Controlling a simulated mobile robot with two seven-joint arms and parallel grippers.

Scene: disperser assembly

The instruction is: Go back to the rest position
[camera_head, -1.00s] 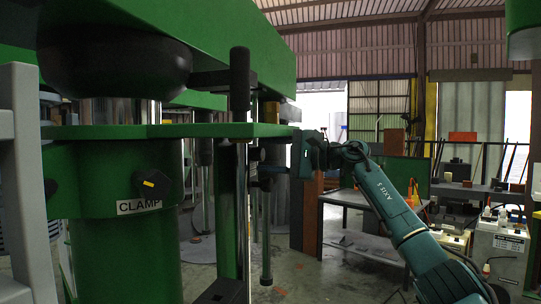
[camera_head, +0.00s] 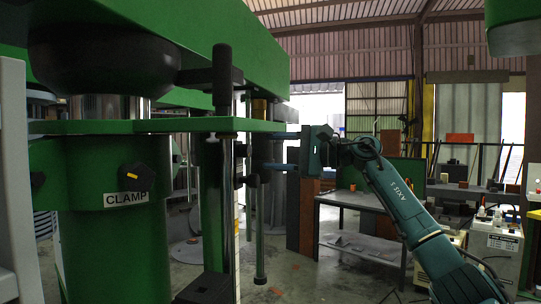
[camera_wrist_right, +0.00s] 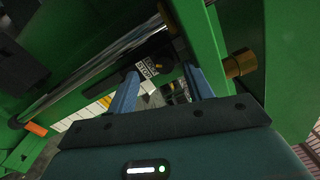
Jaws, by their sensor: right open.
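My right gripper (camera_head: 272,152) is level with the edge of the green machine, its arm coming in from the right. Its two blue fingers point left, apart, with nothing seen held between them. In the right wrist view, the open fingers (camera_wrist_right: 162,73) point toward a dark part with a white label (camera_wrist_right: 149,68) on the green frame. I cannot tell whether they touch anything. My left gripper is not in view.
The green machine (camera_head: 105,240) with its CLAMP label (camera_head: 125,199) fills the left side. A dark vertical rod (camera_head: 222,80) stands by its plate (camera_head: 190,125). A brass fitting (camera_wrist_right: 240,63) is near the right finger. A grey bench (camera_head: 350,200) stands behind my arm.

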